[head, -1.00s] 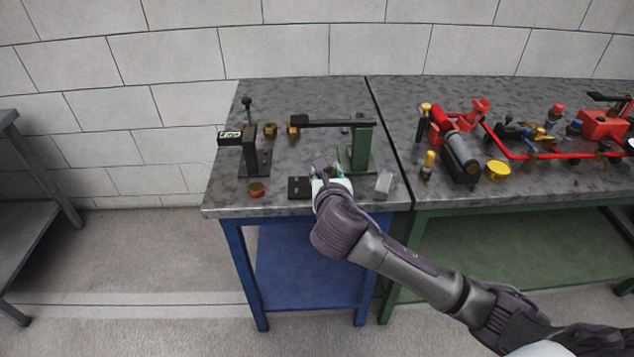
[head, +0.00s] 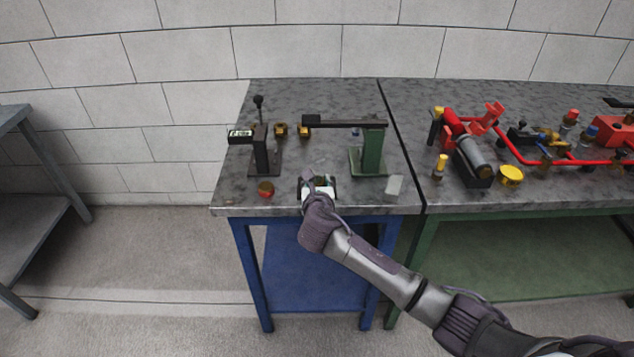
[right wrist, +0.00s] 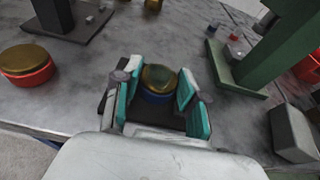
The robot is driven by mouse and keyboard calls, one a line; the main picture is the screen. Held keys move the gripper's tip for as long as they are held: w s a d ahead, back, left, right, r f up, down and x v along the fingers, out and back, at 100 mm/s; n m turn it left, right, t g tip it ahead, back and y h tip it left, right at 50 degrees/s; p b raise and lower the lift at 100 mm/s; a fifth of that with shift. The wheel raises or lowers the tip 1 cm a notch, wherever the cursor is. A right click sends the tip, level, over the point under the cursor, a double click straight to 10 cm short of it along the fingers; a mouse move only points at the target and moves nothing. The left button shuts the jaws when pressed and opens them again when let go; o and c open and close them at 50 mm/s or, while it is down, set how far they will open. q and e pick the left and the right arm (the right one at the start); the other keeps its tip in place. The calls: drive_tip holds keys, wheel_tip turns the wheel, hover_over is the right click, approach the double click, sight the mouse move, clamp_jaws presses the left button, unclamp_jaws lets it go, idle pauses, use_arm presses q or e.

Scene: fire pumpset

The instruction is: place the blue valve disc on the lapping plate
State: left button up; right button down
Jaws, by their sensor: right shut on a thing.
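The blue valve disc (right wrist: 157,94) has a brass-coloured domed top and a blue rim, and sits between the teal pads of my right gripper (right wrist: 160,80) in the right wrist view. In the head view my right gripper (head: 317,184) is near the front edge of the grey bench and hides the disc. A dark flat plate (right wrist: 166,117), which looks like the lapping plate, shows under the disc in the right wrist view. I cannot tell whether the disc touches it. My left gripper is not in view.
A red disc with a brass top (head: 266,188) lies to the left. A black stand (head: 264,155) with a display and a green stand (head: 373,150) with a long dark arm rise behind. A grey block (head: 394,186) lies right. Red pump parts (head: 478,140) fill the right bench.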

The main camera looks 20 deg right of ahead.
drive_tip(key=shift+r, duration=0.1)
drive_tip(key=c, duration=0.7)
unclamp_jaws()
drive_tip(key=shift+o, duration=0.2)
